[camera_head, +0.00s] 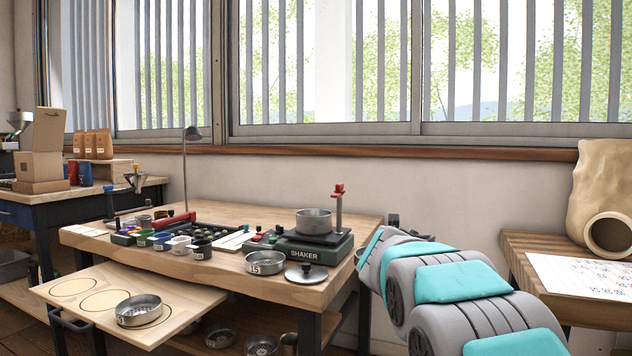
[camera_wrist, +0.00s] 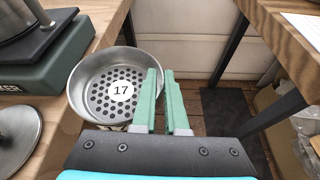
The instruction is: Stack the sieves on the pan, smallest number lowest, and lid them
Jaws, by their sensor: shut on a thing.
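In the wrist view my gripper (camera_wrist: 160,76) is shut on the rim of a steel sieve (camera_wrist: 82,82) with a perforated floor and the number 17. The held sieve is beside the green shaker (camera_wrist: 62,65), at the bench edge; the head view does not show it. The steel pan (camera_head: 313,221) stands on the shaker (camera_head: 314,249). The sieve numbered 15 (camera_head: 265,263) sits on the bench, left of the lid (camera_head: 306,274). The lid also shows in the wrist view (camera_wrist: 14,140). Another sieve (camera_head: 139,311), its number unreadable, rests on the pull-out board.
The pull-out board (camera_head: 190,291) has empty ringed places at left. A clamp post (camera_head: 338,212) rises behind the pan. Cups and a dark tray (camera_head: 205,228) fill the bench's left. Several vessels stand on the shelf below. A side table (camera_head: 520,248) is at right.

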